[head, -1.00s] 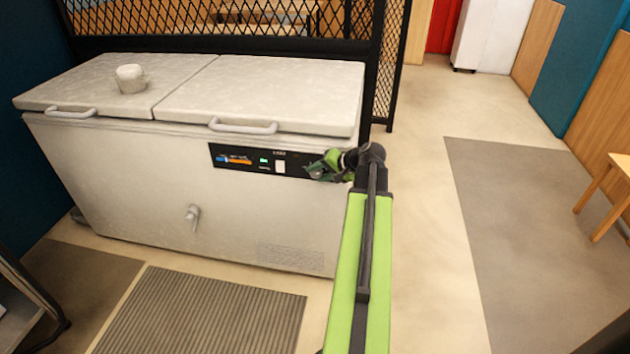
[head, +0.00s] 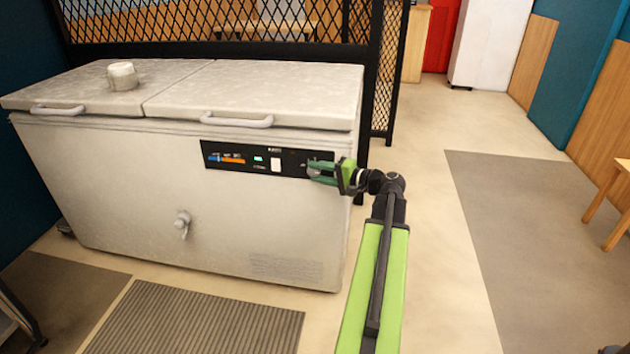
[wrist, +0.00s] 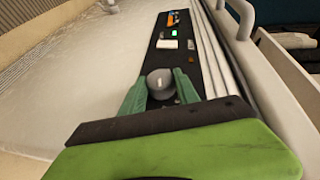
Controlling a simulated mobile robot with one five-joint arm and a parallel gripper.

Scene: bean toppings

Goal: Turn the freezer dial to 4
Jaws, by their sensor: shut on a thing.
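The chest freezer (head: 120,190) is white with two lids, and a black control panel (head: 228,163) runs along its upper front. The dial is a grey round knob (wrist: 160,84) on the panel in the wrist view. My gripper (head: 312,172) is at the right end of the panel in the head view and covers the dial there. In the wrist view my green fingers (wrist: 160,90) stand on both sides of the knob, shut on it. The dial's number marks are too small to read.
A white cup (head: 122,76) stands on the left lid. The panel also has a green light (head: 259,159) and a white switch (head: 276,166). A drain tap (head: 183,224) sticks out lower down. Open floor (head: 430,220) lies to the right.

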